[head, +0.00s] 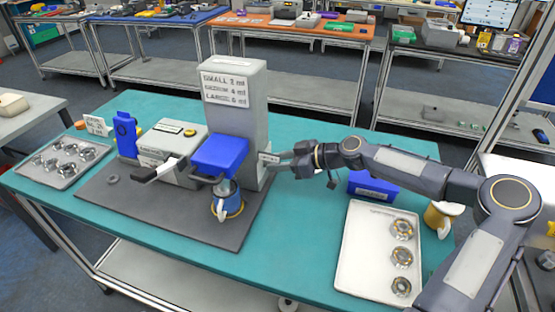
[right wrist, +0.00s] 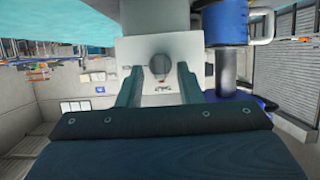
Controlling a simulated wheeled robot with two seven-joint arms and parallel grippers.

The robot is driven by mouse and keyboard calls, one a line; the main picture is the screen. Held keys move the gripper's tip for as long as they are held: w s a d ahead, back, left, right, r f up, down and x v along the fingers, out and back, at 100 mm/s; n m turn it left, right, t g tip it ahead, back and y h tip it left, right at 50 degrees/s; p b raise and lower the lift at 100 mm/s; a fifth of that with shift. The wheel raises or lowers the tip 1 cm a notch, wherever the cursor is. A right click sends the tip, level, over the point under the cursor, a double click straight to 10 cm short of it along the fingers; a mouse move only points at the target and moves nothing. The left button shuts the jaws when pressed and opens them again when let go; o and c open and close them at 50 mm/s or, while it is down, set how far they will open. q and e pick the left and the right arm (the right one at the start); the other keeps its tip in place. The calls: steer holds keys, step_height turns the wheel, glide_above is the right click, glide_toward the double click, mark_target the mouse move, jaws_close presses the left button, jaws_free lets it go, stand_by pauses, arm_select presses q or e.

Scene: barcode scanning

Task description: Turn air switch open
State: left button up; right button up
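The air switch is a round dark grey knob (right wrist: 160,64) on a pale plate at the side of the tall grey machine (head: 234,90); the right wrist view shows it head-on. In the head view, the knob cannot be made out beside the gripper. My right gripper (head: 282,165) reaches in from the right, close to the machine's side. In the right wrist view, its two fingers (right wrist: 159,72) are apart on either side of the knob, with visible gaps. I cannot tell how deep the fingertips reach. My left gripper is not in view.
A blue head (head: 221,155) projects from the machine over a blue-banded cup (head: 227,204). A blue box (head: 371,187) stands below my right forearm. A white tray (head: 366,270) holds metal parts at the right. The teal table (head: 290,255) is clear in front.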

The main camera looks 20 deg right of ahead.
steer(key=shift+w+a+f, duration=0.1)
steer(key=shift+a, duration=0.1)
steer(key=c, duration=0.7)
steer(key=shift+o, duration=0.2)
